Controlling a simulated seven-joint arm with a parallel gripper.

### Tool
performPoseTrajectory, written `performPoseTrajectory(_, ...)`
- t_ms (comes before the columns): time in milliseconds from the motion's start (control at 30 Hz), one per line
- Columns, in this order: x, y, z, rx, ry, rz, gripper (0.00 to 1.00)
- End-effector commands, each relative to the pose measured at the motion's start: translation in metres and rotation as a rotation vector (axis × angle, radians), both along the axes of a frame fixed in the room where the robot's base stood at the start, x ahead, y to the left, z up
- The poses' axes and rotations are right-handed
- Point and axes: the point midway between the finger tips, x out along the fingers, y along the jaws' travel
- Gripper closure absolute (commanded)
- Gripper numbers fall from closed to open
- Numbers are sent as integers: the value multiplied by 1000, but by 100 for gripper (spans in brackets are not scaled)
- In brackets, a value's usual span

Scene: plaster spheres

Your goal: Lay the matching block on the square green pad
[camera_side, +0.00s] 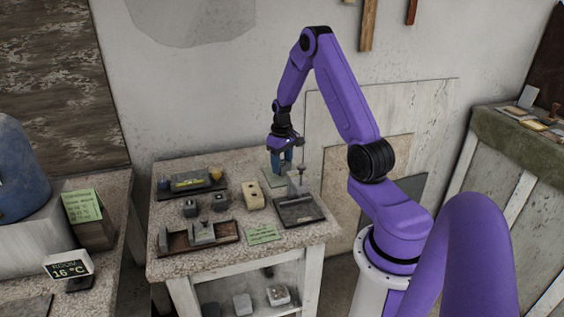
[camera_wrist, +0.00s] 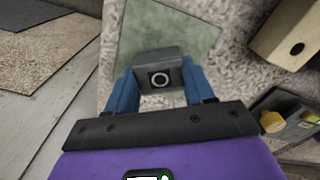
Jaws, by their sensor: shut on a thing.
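My gripper (camera_side: 285,160) points down at the back right of the stone-topped table, over the green pad (camera_side: 268,178). In the wrist view my gripper (camera_wrist: 159,82) has its two blue fingers shut on a grey block (camera_wrist: 157,57) with a pale ring on its near face. The block is between the fingers and overlaps the lower part of the square green pad (camera_wrist: 185,25). Whether it touches the pad or hangs just above it, I cannot tell. In the side view the fingers mostly hide the block.
A beige block with holes (camera_side: 253,197) stands left of the pad. A dark plate with a metal upright (camera_side: 300,211) is close in front. Two small dark blocks (camera_side: 191,208) (camera_side: 221,202), a tray with a yellow item (camera_side: 193,184) and a green note (camera_side: 263,235) lie farther off.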

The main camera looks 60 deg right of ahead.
Motion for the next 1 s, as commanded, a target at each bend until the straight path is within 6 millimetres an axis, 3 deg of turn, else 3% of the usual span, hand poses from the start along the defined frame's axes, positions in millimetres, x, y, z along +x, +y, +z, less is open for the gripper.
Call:
performPoseTrajectory(633, 0, 0, -11, 0, 0, 1, 90)
performPoseTrajectory(667, 0, 0, -11, 0, -1, 1, 44)
performPoseTrajectory(733, 0, 0, -11, 0, -1, 1, 21)
performPoseTrajectory(767, 0, 0, -11, 0, -1, 1, 18)
performPoseTrajectory(1000, 0, 0, -11, 0, 0, 0, 18)
